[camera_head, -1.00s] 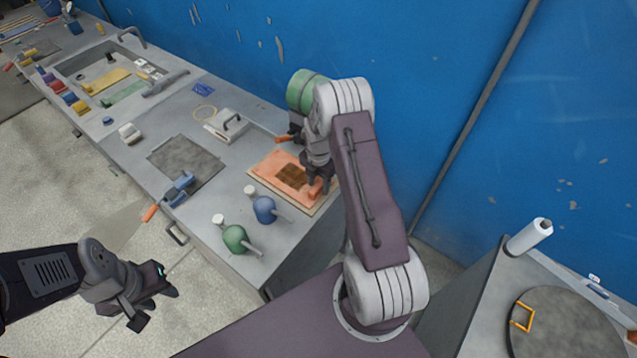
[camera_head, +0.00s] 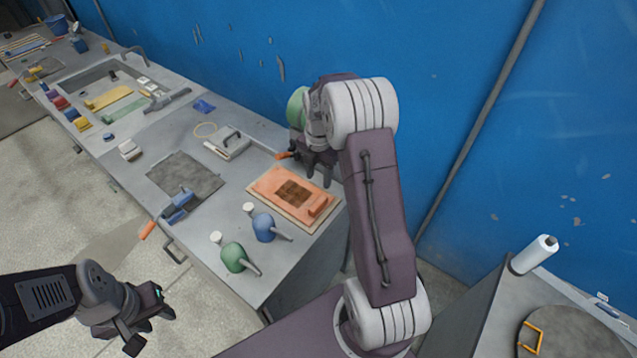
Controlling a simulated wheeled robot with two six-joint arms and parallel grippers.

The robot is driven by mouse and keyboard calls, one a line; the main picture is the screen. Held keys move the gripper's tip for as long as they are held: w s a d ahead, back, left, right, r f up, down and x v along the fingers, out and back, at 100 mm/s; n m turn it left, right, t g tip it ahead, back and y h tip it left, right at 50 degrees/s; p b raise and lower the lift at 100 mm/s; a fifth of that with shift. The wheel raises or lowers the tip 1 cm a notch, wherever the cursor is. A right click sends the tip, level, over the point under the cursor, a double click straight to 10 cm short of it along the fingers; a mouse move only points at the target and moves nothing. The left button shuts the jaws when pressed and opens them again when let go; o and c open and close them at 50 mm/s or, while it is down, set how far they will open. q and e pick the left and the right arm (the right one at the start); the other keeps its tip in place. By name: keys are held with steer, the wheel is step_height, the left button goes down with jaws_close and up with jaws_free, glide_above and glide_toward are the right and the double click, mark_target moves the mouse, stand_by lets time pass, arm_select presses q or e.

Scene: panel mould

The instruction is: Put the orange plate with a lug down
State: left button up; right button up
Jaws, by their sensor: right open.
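The orange plate with a lug (camera_head: 272,183) lies flat on a pale board (camera_head: 304,225) near the right end of the grey bench. Its lug (camera_head: 318,205) is at its right end, and a dark brown patch is in its middle. My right gripper (camera_head: 318,172) is open and empty, just above and behind the plate, apart from it. My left gripper (camera_head: 150,322) hangs over the floor in front of the bench, far from the plate; its fingers look apart with nothing between them.
A grey mat (camera_head: 185,176), a handled white block (camera_head: 228,143) and a blue clamp-like tool (camera_head: 178,205) lie further left. A blue wall (camera_head: 440,80) rises behind the bench.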

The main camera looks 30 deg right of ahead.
steer(key=s+a+m, duration=0.6)
steer(key=s+m, duration=0.2)
steer(key=m, duration=0.3)
steer(key=s+a+r+m+t, duration=0.1)
steer(key=s+a+m, duration=0.6)
steer(key=s+m, duration=0.2)
steer(key=m, duration=0.2)
steer(key=shift+s+r+m, duration=0.15)
steer(key=shift+m, duration=0.25)
